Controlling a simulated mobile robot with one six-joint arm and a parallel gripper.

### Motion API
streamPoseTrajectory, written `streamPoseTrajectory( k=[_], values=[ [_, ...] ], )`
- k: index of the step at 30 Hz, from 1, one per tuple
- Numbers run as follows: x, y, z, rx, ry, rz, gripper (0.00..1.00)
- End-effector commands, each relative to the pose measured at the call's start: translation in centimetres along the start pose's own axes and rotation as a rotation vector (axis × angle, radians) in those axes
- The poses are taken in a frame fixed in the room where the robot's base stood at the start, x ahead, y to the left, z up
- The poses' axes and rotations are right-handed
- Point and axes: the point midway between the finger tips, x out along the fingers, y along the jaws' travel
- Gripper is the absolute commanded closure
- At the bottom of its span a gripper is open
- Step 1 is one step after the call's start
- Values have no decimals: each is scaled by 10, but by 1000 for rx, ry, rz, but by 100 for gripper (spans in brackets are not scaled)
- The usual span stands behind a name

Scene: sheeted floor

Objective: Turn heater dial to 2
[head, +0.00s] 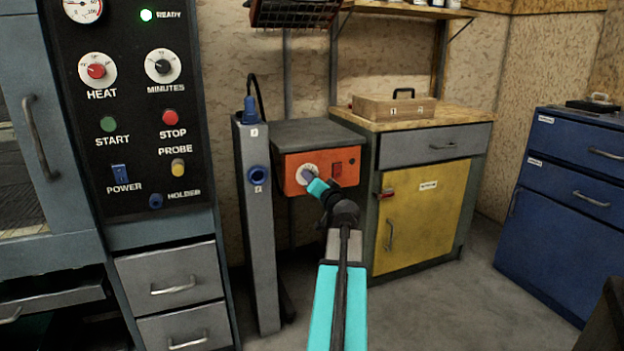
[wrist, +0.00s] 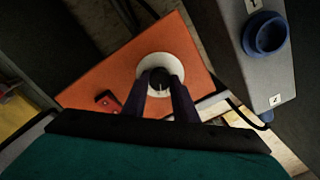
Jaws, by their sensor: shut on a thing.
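The heater is a grey box with an orange front panel (head: 319,160) in the head view. Its dial has a round white face (head: 303,170) at the panel's left side, partly hidden by my gripper (head: 311,180). In the wrist view the white dial face (wrist: 149,63) surrounds a dark knob (wrist: 160,76) in its middle. My gripper (wrist: 163,88) has its two dark fingers shut on this knob, one on each side. The dial's numbers and pointer are too small to read in either view.
A red switch (head: 337,169) sits right of the dial, also in the wrist view (wrist: 108,100). A grey post (head: 258,215) with blue sockets stands close left of the heater. A yellow-doored cabinet (head: 425,215) stands at right. An oven control panel (head: 125,100) fills the left.

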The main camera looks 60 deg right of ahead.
Motion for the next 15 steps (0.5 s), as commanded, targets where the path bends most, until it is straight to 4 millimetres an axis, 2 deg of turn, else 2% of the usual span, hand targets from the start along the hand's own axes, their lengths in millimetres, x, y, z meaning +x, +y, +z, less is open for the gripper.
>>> streamPoseTrajectory(
  k=[15],
  values=[
    [0, 0, -1, 492, 0, 2, 96]
  ],
)
